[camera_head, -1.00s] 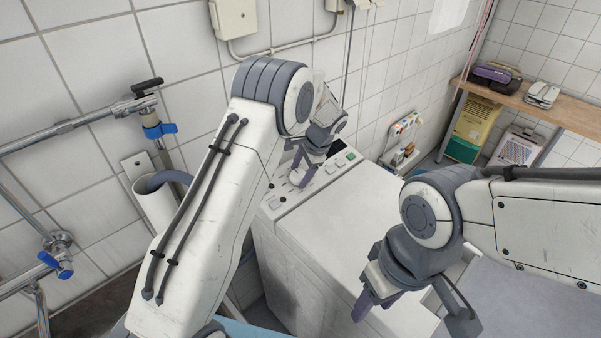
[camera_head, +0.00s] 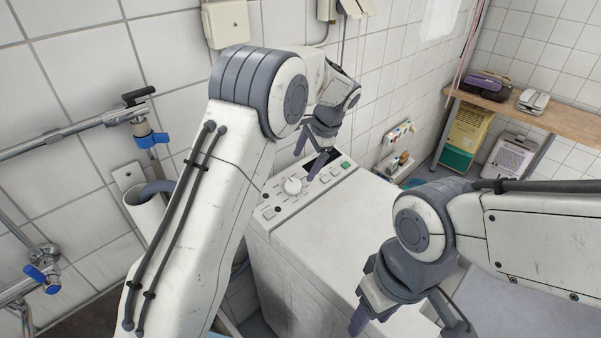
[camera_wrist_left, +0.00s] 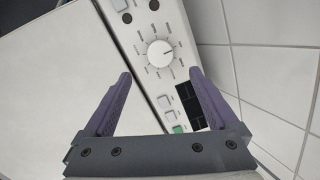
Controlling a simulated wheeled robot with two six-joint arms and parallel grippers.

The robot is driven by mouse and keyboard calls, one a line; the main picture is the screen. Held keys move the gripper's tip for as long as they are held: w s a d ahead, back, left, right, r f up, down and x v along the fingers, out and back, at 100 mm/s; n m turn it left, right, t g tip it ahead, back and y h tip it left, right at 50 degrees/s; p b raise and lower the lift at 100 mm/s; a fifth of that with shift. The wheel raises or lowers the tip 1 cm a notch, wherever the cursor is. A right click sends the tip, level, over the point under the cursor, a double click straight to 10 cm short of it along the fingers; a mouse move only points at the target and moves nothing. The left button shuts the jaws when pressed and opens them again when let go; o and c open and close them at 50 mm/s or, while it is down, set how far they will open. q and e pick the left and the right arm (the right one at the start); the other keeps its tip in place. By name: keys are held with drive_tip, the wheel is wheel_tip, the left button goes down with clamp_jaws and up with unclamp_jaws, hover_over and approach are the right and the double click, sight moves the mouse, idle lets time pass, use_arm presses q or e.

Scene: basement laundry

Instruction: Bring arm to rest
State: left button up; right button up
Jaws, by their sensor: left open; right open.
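My left gripper (camera_head: 308,158) is above the control panel of the white washing machine (camera_head: 310,240) in the head view. Its two purple fingers are apart with nothing between them. In the left wrist view the left gripper (camera_wrist_left: 160,85) is open, and the white round dial (camera_wrist_left: 160,53) lies beyond the fingertips, apart from them. The dial (camera_head: 292,186) also shows in the head view, just below and left of the fingers. My right gripper (camera_head: 375,315) is at the lower right, in front of the machine, with purple fingers pointing down; nothing is seen held in it.
A tiled wall stands close behind the machine. Pipes with a blue-handled valve (camera_head: 150,140) are at the left. A small wall shelf (camera_head: 398,145) with items is right of the machine. A wooden bench (camera_head: 560,118) holds devices at the back right.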

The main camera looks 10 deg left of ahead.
use_arm(q)
drive_tip(key=shift+d+r, duration=0.15)
drive_tip(key=shift+r, duration=0.25)
